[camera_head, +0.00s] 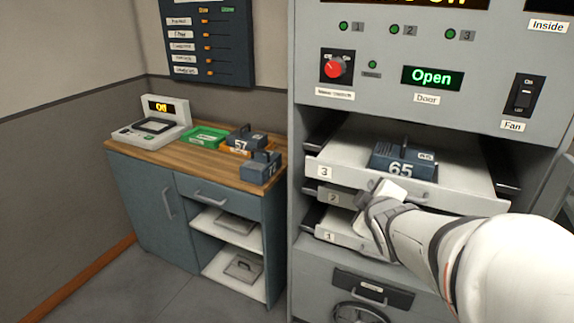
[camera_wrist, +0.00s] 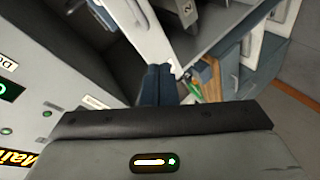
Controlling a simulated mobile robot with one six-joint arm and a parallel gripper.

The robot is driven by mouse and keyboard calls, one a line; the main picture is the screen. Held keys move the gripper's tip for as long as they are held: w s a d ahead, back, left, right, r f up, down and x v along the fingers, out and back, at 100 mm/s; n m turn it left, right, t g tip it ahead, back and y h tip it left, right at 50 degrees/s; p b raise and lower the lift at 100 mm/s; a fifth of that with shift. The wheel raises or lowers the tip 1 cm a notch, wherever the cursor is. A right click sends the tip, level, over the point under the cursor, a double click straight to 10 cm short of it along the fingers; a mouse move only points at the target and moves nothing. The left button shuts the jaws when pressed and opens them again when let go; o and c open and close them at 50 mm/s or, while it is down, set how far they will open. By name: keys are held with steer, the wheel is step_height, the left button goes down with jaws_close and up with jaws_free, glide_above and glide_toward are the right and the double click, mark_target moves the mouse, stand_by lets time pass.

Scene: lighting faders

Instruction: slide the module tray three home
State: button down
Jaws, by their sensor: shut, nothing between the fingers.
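Module tray three (camera_head: 345,174) is a pale tray with a "3" label, standing out of the grey cabinet's open bay. It carries a dark blue module marked 65 (camera_head: 400,169), set back from its front lip. My gripper (camera_head: 385,190) is shut and empty at the middle of the tray's front, just by the lip and handle; I cannot tell whether it touches. It hides part of the front. In the wrist view a dark blue block (camera_wrist: 155,84) shows beyond my gripper body; I cannot tell whether it is module 65.
Tray two (camera_head: 345,199) and tray one (camera_head: 345,239) lie below, partly behind my arm. The panel above has a red knob (camera_head: 334,68), a display reading Open (camera_head: 432,78) and a fan switch (camera_head: 523,96). A wooden counter (camera_head: 165,148) with two blue modules stands left.

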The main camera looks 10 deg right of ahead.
step_height(320, 180, down, 5)
steer(key=w+n+t+y+b, duration=0.25)
steer(key=n+t+b, duration=0.2)
steer(key=n, duration=0.25)
steer(key=n+y, duration=0.4)
glide_toward(331, 174)
steer(key=w+a, duration=0.1)
steer(key=a, duration=0.2)
steer(key=w, duration=0.1)
steer(key=w+d+p, duration=0.1)
steer(key=w, duration=0.1)
steer(key=shift+w+d, duration=0.1)
steer(key=shift+w, duration=0.2)
steer(key=shift+w+d, duration=0.3)
steer(key=shift+w, duration=0.15)
